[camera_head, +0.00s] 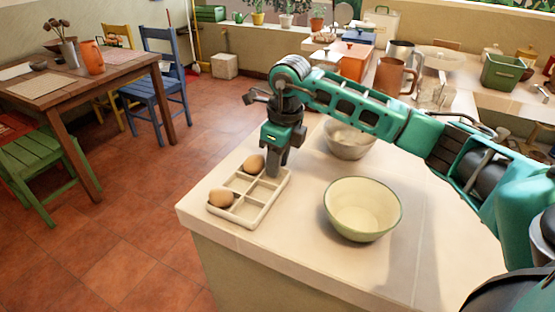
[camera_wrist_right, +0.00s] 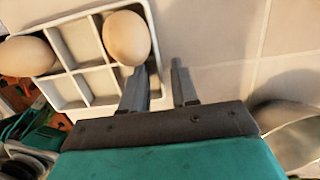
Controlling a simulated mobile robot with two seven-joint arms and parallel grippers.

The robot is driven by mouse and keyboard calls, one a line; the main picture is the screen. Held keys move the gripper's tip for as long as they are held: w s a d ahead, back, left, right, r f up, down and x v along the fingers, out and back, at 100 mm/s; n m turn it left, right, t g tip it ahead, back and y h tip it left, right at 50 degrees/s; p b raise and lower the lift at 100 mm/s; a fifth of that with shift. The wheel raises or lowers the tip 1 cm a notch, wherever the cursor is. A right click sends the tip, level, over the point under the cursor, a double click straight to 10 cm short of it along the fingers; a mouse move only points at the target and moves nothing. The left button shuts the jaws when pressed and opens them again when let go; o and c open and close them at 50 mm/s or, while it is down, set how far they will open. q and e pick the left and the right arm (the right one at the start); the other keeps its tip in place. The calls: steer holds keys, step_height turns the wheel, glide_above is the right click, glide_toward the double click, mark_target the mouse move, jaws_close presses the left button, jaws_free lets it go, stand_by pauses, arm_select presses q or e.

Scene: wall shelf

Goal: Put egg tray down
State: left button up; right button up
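The pale egg tray (camera_head: 262,209) lies flat on the near left part of the counter, and it also shows in the wrist view (camera_wrist_right: 97,85). It is divided into square compartments. One brown egg (camera_head: 253,163) sits in a far compartment and another egg (camera_head: 220,197) at the left end; both show in the wrist view, (camera_wrist_right: 126,38) and (camera_wrist_right: 27,56). My right gripper (camera_head: 277,172) points down at the tray's far right edge. In the wrist view its fingers (camera_wrist_right: 159,88) are apart, one on each side of the tray's rim. My left gripper is not in view.
A cream bowl (camera_head: 362,209) stands right of the tray on the counter (camera_head: 300,250). A metal bowl (camera_head: 349,140) stands behind it, partly hidden by my right arm. The counter's left edge is close to the tray. Mugs and jars stand farther back.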

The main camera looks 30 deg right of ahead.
step_height(320, 180, up, 12)
steer(key=s, duration=0.1)
steer(key=shift+d, duration=0.4)
steer(key=shift+s, duration=0.15)
